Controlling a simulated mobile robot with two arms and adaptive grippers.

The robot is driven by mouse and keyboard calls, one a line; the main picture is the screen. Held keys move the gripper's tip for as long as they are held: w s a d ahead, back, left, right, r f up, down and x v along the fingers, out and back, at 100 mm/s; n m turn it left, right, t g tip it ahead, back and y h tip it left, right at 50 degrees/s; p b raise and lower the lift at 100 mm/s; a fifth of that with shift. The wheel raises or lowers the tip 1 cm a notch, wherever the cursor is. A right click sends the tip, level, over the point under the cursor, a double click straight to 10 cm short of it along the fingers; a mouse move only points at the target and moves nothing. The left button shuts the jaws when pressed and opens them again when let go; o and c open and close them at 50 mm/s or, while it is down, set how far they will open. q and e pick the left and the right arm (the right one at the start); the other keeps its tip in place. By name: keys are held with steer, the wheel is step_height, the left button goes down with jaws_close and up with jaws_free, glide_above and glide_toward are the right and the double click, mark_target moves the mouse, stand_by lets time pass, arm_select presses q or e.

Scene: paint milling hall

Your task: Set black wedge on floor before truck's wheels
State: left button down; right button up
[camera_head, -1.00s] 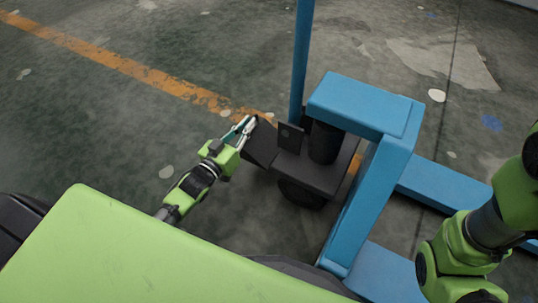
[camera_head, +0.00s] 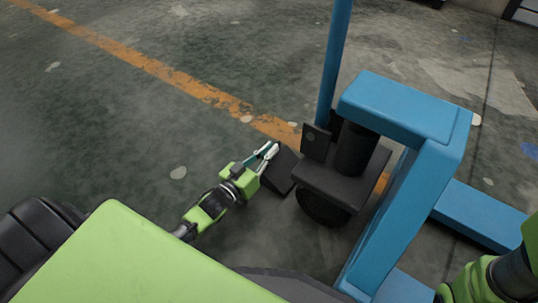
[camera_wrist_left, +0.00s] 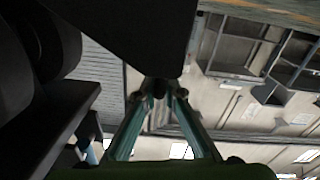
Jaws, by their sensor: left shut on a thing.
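The black wedge (camera_head: 281,172) is held beside the blue pallet truck (camera_head: 405,110), just left of its dark wheel (camera_head: 322,208). My left gripper (camera_head: 270,151) is shut on the wedge. In the left wrist view the wedge (camera_wrist_left: 135,35) fills the top, and the fingertips (camera_wrist_left: 160,92) meet at its lower edge. The truck's wheel and dark housing show at the left of that view. I cannot tell whether the wedge touches the floor or the wheel. Only part of my right arm shows at the lower right of the head view; its gripper is out of sight.
The truck's blue handle bar (camera_head: 335,60) rises beside the dark housing, and a blue fork (camera_head: 480,215) extends to the right. A worn orange line (camera_head: 170,75) crosses the floor (camera_head: 110,120). The floor left of the wedge is clear.

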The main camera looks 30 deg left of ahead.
arm_select(q)
steer(key=shift+r, duration=0.2)
steer(key=shift+f, duration=0.6)
steer(key=c, duration=2.2)
jaws_free()
steer(key=shift+f, duration=0.25)
steer(key=shift+o, duration=0.2)
